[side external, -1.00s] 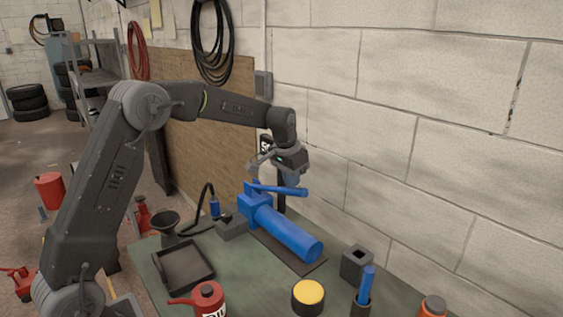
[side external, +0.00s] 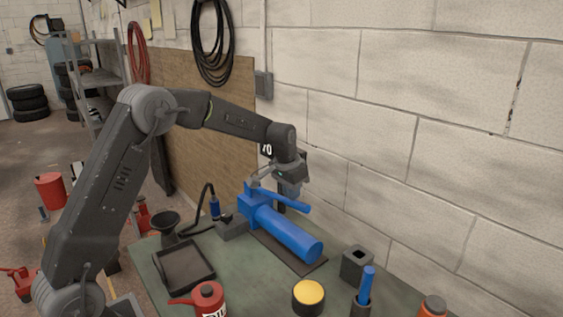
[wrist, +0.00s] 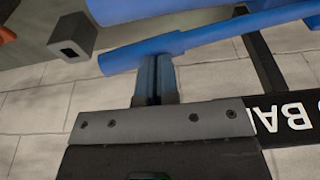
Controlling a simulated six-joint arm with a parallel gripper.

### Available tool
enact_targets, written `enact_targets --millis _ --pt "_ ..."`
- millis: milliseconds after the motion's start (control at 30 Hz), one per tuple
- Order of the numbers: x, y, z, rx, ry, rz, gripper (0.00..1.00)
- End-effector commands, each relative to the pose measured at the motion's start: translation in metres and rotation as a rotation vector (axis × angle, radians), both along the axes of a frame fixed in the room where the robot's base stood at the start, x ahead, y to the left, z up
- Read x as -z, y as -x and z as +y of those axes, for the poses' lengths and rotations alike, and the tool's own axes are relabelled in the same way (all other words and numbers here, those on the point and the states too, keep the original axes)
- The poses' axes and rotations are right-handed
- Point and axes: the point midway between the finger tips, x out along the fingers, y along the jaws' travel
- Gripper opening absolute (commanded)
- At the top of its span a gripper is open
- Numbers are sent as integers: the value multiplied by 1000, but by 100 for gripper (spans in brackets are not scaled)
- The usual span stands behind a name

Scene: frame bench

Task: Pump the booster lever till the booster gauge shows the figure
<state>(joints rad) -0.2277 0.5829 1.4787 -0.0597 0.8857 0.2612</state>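The blue booster lever (side external: 298,205) slopes down to the right above the blue pump cylinder (side external: 290,233). My gripper (side external: 289,192) is over the lever, pointing down. In the wrist view my gripper (wrist: 155,62) has its two fingers together, with only a thin dark line between them. Their tips meet the edge of the lever's thick grip (wrist: 138,53) and are not around it. The gauge is a dark board (wrist: 285,132) with white characters, of which "0 BA" shows. In the side view its figure (side external: 267,150) is partly hidden by my arm, so the full reading is unclear.
On the green bench stand a square grey socket block (side external: 356,262), a yellow-topped button (side external: 308,293), a holder with a blue handle (side external: 366,284), a red oil can (side external: 207,299) and a black tray (side external: 183,268). The block wall is close behind.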

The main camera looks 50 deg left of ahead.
Motion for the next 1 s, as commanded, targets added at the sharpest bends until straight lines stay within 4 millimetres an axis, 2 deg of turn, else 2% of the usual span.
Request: enact_targets --millis 100,333,467,900,1000 --pt "15 1 1 0 -1 5 0" --pt "37 0 1 -1 -2 3 0" --pt "30 0 1 -1 -3 0 0" --pt "-27 0 0 1 -1 -1 0" --pt "-36 0 0 1 -1 0 0"
